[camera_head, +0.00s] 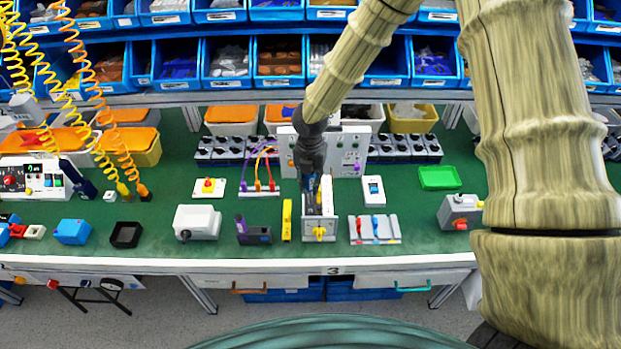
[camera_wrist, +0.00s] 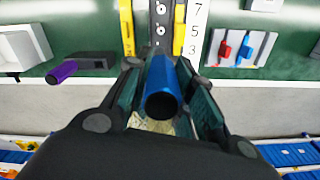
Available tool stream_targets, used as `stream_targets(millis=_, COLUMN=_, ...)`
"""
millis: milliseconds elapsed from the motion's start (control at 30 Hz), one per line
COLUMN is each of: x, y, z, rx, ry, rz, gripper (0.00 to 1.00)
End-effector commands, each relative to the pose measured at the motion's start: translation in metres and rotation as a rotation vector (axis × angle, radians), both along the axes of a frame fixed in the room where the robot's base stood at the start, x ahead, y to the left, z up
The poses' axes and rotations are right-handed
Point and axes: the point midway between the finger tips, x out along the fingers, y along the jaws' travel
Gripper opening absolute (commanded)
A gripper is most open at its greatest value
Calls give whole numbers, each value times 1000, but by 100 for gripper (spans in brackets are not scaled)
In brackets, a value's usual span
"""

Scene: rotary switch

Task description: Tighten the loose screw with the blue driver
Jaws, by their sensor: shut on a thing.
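My gripper (camera_wrist: 160,100) is shut on the blue driver (camera_wrist: 174,82), whose round dark end faces the wrist camera. The driver's tip is hidden behind its handle. Beyond it in the wrist view stands a dark upright strip with screws (camera_wrist: 160,30), beside a white scale marked 7, 5, 3 (camera_wrist: 195,27). I cannot tell which screw is loose, or whether the driver touches one. In the head view my gripper (camera_head: 313,190) is over the grey box with a yellow knob (camera_head: 320,230) and hides part of the strip.
A purple-handled tool (camera_head: 240,223) lies at a dark holder (camera_head: 258,236) to the left, beside a yellow bar (camera_head: 287,220). A grey block with red and blue levers (camera_head: 374,229) is to the right. A panel with cables (camera_head: 260,188) stands behind.

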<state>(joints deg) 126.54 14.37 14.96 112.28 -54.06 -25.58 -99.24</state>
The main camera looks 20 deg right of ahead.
Motion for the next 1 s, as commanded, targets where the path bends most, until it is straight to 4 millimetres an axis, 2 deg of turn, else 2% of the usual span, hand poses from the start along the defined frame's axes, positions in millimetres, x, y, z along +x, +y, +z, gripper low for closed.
stream_targets(millis=300, x=0, y=0, z=0, rx=1, ry=0, rz=162, gripper=0)
stream_targets(millis=800, x=-1, y=-2, z=0, rx=1, ry=0, rz=685, gripper=0)
stream_targets(millis=1000, x=-1, y=-2, z=0, rx=0, ry=-1, rz=803, gripper=0)
